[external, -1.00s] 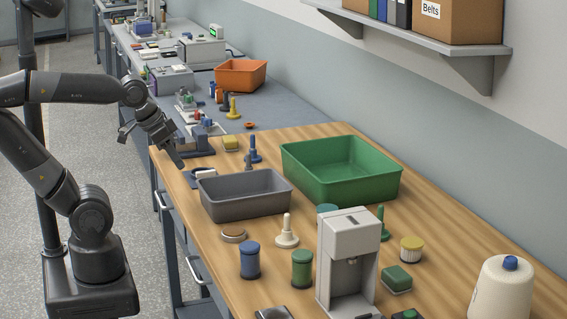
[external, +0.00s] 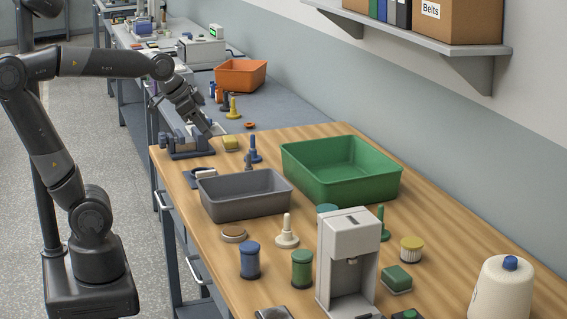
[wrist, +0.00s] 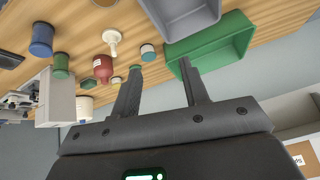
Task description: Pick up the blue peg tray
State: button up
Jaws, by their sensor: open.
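A small blue-grey tray (external: 188,152) with upright blocks or pegs sits at the far left corner of the wooden table in the external view; I take it as the blue peg tray. My gripper (external: 214,131) is above and just right of it, apart from it as far as I can tell. The arm hides part of the tray's back. In the wrist view my gripper (wrist: 161,67) has its two fingers spread with nothing between them. The tray does not show in the wrist view.
A yellow block (external: 230,144) and a blue spindle (external: 254,150) stand right of the tray. A grey bin (external: 245,207) and a green bin (external: 340,196) are nearer. An orange bin (external: 240,75) stands farther back. A white dispenser (external: 347,240) stands in front.

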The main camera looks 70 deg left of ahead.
jog(key=w+a+f+m+y, duration=0.2)
jog(key=w+a+f+m, duration=0.15)
jog(key=w+a, duration=0.8)
notch_tip(320, 180, up, 3)
jog(key=m+t+y, duration=0.5)
jog(key=m+y, duration=0.6)
jog(key=m, duration=0.9)
send_over(252, 141)
jog(key=shift+m, duration=0.45)
jog(key=f, duration=1.6)
jog(key=shift+s+f, duration=0.2)
jog(key=shift+f, duration=0.05)
jog(key=shift+t, duration=0.3)
jog(key=f, duration=0.4)
jog(key=shift+w+a+f, duration=0.15)
jog(key=shift+w+f, duration=0.05)
jog(key=shift+f, duration=0.2)
jog(key=shift+x, duration=1.2)
jog(key=shift+r, duration=0.1)
